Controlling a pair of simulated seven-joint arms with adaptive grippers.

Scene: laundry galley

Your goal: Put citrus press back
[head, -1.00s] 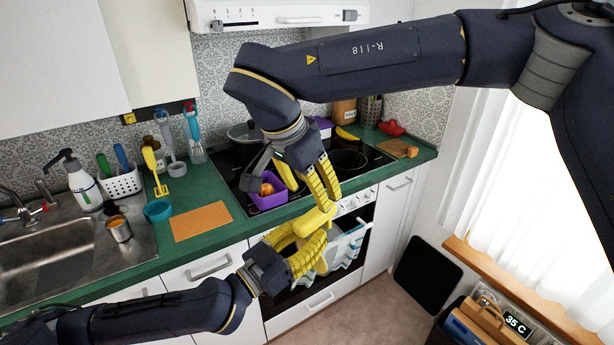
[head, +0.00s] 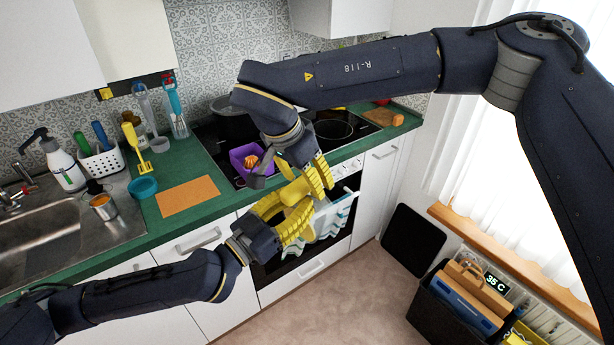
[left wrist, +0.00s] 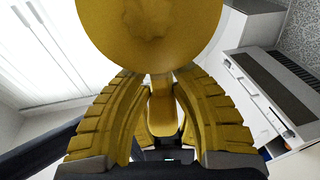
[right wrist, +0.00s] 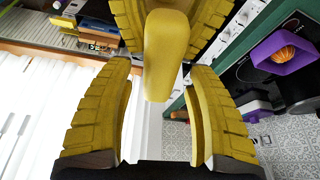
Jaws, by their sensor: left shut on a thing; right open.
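The citrus press (head: 297,216) is yellow and is held in the air in front of the oven. My left gripper (head: 284,212) is shut on it. In the left wrist view a big round yellow part (left wrist: 150,30) fills the top, with a narrower piece between the fingers. My right gripper (head: 308,188) is open, just above the press and close to the left fingers. In the right wrist view the rounded yellow end of the press (right wrist: 166,60) reaches between the open right fingers, with a gap on both sides. The press is partly hidden by fingers in the head view.
A purple container (head: 238,158) with an orange item stands at the hob's (head: 335,128) front left. An orange mat (head: 187,196) lies on the green counter (head: 210,218). A towel (head: 327,222) hangs on the oven front. A dark crate (head: 455,318) stands on the floor at right.

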